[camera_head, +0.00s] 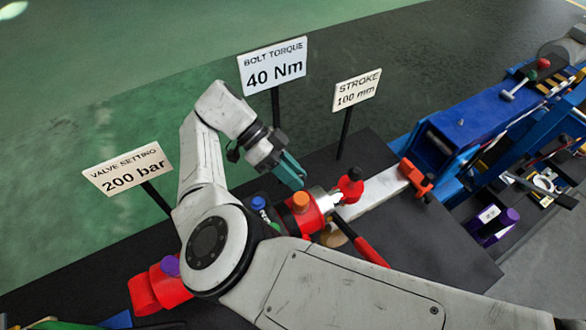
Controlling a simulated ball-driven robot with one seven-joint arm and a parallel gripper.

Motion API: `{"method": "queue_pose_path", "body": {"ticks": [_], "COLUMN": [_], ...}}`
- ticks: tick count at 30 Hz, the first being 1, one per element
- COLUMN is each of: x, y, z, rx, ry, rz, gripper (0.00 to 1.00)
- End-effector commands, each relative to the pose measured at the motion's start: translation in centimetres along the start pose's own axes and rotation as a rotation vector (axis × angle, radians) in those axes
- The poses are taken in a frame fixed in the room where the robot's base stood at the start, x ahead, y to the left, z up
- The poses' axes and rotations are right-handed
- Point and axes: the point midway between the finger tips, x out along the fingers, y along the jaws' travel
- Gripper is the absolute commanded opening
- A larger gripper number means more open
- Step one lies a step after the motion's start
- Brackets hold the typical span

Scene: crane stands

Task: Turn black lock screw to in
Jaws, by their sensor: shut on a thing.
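My gripper (293,171) has teal fingers and points down and to the right, just above a red cylinder unit (303,219). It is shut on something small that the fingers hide. An orange knob (300,201) stands on the red unit just below the fingertips. A small black knob (355,174) tops a red piece to the right, apart from the fingers. I cannot tell whether this knob is the black lock screw or whether the screw is hidden at the fingers.
A blue knob (258,202) is left of the orange one. Signs for valve setting (128,171), bolt torque (273,66) and stroke (358,91) stand behind. A red handle (370,251) juts forward. A blue frame (475,118) fills the right.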

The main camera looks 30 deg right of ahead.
Motion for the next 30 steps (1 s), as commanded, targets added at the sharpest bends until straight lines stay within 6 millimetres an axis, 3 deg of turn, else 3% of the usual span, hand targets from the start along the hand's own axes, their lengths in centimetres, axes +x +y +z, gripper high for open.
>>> {"method": "queue_pose_path", "body": {"ticks": [15, 30], "x": [-0.07, -0.01], "y": [-0.37, -0.42], "z": [0.06, 0.01], "rx": [0.302, 0.368], "ry": [-0.006, -0.003], "rz": [0.175, 0.209], "gripper": [0.00, 0.00]}}
